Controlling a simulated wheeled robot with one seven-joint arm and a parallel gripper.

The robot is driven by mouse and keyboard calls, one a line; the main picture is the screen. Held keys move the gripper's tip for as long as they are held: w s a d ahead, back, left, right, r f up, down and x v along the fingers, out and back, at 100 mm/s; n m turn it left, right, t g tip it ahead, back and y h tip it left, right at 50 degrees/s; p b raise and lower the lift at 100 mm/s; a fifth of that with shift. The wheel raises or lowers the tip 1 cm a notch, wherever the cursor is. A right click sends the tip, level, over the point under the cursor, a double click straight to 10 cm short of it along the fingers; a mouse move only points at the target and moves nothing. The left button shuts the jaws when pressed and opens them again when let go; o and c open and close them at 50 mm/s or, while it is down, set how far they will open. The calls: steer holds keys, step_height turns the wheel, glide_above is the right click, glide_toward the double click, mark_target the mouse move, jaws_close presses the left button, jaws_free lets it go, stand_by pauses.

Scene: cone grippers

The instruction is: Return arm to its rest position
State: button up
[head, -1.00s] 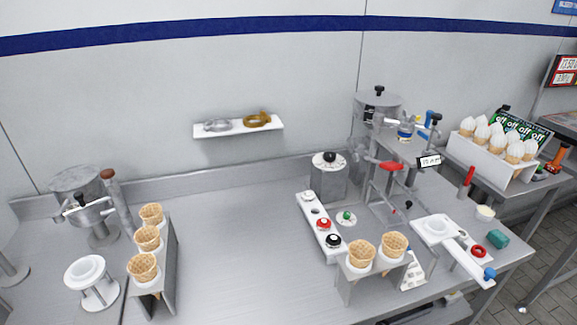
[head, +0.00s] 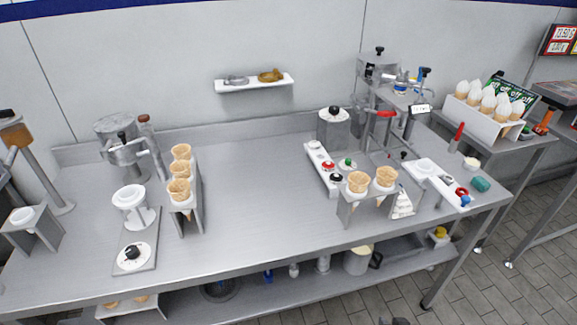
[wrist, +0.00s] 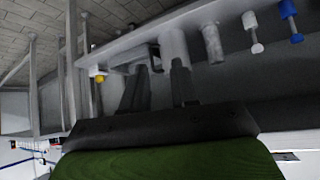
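My gripper (wrist: 156,88) shows in the wrist view, its two dark fingers apart with nothing between them. It is open and empty. The wrist view is turned over, with the grey lower shelf (wrist: 205,22) and its containers beyond the fingers. A green rounded surface fills the bottom of that view; I cannot tell what it is. In the head view only a small dark shape shows at the bottom edge, and I cannot tell whether it is part of my arm.
A metal counter (head: 265,205) stands ahead, its middle clear. Waffle cones (head: 180,170) stand in a holder at left, and more cones (head: 386,179) at right. A white container (head: 357,262) stands on the lower shelf. Tiled floor (head: 515,255) is open at right.

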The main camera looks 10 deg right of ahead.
steer(key=w+a+r+n+g+y+p, duration=0.15)
steer(key=w+a+r+n, duration=0.3)
steer(key=r, duration=0.55)
steer(key=w+a+r+n+g+y+p, duration=0.15)
steer(key=w+a+r+n+y, duration=0.35)
steer(key=r, duration=0.6)
steer(key=s+a+r+m+h, duration=0.2)
steer(key=s+a+r, duration=0.3)
steer(key=r, duration=0.5)
steer(key=s+a+r+m+h, duration=0.2)
steer(key=s+a+r, duration=0.4)
steer(key=s+r, duration=0.4)
steer(key=shift+s+a+m+p, duration=0.15)
steer(key=shift+s+m+p, duration=0.2)
steer(key=shift+m, duration=0.5)
steer(key=shift+r, duration=0.1)
